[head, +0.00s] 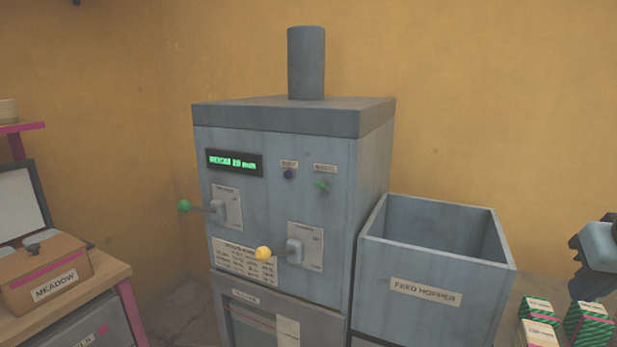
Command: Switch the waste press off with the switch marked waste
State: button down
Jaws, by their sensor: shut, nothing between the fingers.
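The grey press (270,190) stands against the wall. Its upper front has a small dark blue round control (288,174) and, right of it, a small green switch or lamp (321,185), each under a small label. Below are a lever with a green ball (185,206), sticking out left, and a lever with a yellow ball (263,254), sticking out toward me. Each lever has its own labelled plate. The labels are too small to read, so I cannot tell which marks waste. A part of my arm shows at the right edge; my gripper's fingers are not visible.
A grey open bin labelled FEED HOPPER (425,291) stands right of the press. Several green-and-white boxes (588,322) stand at the lower right. A brown box labelled MEADOW (45,272) sits on a wooden table at the left. A display (234,162) glows green.

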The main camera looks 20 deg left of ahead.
aim_at(321, 186)
jog(key=u, duration=1.25)
